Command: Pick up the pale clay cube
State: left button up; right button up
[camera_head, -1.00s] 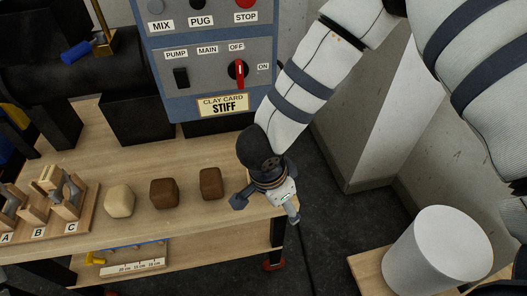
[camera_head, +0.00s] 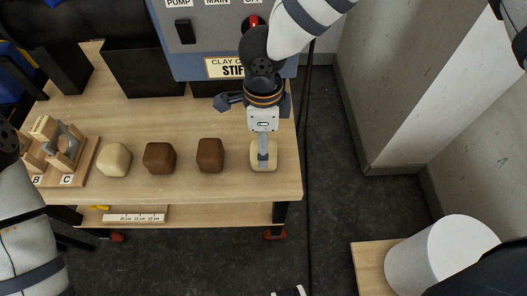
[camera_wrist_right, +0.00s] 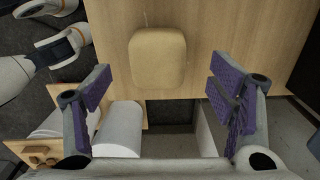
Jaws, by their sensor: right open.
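A pale clay cube (camera_head: 257,165) with rounded edges sits at the right end of the row on the wooden bench, partly hidden by my right gripper (camera_head: 263,152). In the right wrist view this cube (camera_wrist_right: 158,57) lies ahead, between the lines of the two open, purple-padded fingers. The gripper is empty, and I cannot tell its height above the cube. A second pale cube (camera_head: 113,160) sits at the left end of the row. My left arm shows at the left edge of the head view, but its gripper is not in view.
A brown cube (camera_head: 160,158) and a darker brown cube (camera_head: 210,155) stand between the pale ones. A wooden rack (camera_head: 66,160) stands left of the row, and a blue machine panel (camera_head: 190,55) behind. The bench ends just right of the gripper.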

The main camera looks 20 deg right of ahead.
notch_tip(320, 180, down, 4)
jog(key=shift+s+r, duration=0.15)
jog(key=c, duration=1.7)
jog(key=shift+r, duration=0.15)
